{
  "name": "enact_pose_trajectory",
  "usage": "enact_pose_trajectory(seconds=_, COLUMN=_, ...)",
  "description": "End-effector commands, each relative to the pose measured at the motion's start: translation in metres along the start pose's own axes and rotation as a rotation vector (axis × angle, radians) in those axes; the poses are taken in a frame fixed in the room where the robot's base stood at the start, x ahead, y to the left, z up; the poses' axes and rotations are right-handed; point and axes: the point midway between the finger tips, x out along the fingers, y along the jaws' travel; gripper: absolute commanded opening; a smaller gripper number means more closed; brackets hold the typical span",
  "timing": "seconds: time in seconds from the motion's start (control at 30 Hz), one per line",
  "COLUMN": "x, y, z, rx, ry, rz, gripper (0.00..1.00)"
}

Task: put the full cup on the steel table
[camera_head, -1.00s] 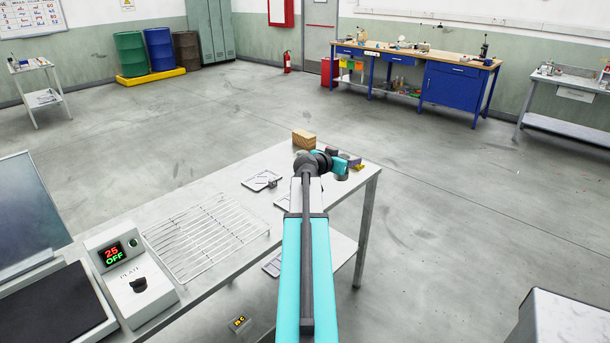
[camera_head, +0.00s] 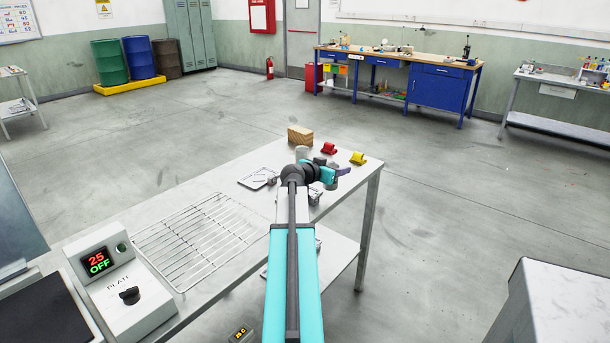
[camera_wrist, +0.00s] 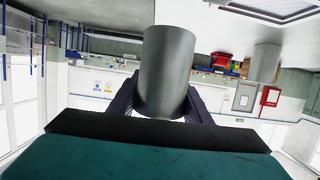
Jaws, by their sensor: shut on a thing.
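My gripper (camera_wrist: 167,100) is shut on a plain grey metal cup (camera_wrist: 168,62), with a dark finger on each side of it in the wrist view. The cup's inside is hidden, so I cannot tell whether it is full. In the head view my gripper (camera_head: 343,172) is over the far right end of the steel table (camera_head: 232,172); the height gap is unclear. A second grey cylinder (camera_head: 301,153) stands on the table just beyond my arm. It seems to show in the wrist view too (camera_wrist: 266,62).
A wooden block (camera_head: 300,136), a red clip-like piece (camera_head: 328,148) and a yellow one (camera_head: 358,158) lie along the table's far edge. A flat tray (camera_head: 258,179) and a wire rack (camera_head: 198,240) are left of my arm. A plate controller (camera_head: 118,285) reads 25 OFF.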

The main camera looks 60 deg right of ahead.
Motion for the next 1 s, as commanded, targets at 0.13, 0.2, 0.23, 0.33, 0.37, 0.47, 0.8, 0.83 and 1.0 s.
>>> enact_pose_trajectory(seconds=0.13, x=0.005, y=0.008, z=-0.002, rx=0.003, ry=0.000, rz=0.010, gripper=0.18)
enact_pose_trajectory(seconds=0.2, x=0.007, y=0.010, z=-0.003, rx=0.004, ry=0.000, rz=0.013, gripper=0.18)
enact_pose_trajectory(seconds=0.23, x=0.007, y=0.011, z=-0.003, rx=0.004, ry=0.000, rz=0.015, gripper=0.18)
enact_pose_trajectory(seconds=0.33, x=0.010, y=0.012, z=-0.004, rx=0.005, ry=0.000, rz=0.017, gripper=0.18)
enact_pose_trajectory(seconds=0.37, x=0.011, y=0.012, z=-0.004, rx=0.005, ry=0.000, rz=0.018, gripper=0.18)
enact_pose_trajectory(seconds=0.47, x=0.016, y=0.010, z=-0.006, rx=0.006, ry=0.000, rz=0.019, gripper=0.18)
enact_pose_trajectory(seconds=0.8, x=0.043, y=-0.009, z=-0.012, rx=0.005, ry=0.000, rz=0.020, gripper=0.18)
enact_pose_trajectory(seconds=0.83, x=0.046, y=-0.011, z=-0.013, rx=0.005, ry=0.000, rz=0.020, gripper=0.18)
enact_pose_trajectory(seconds=1.0, x=0.060, y=-0.021, z=-0.015, rx=0.006, ry=0.000, rz=0.021, gripper=0.18)
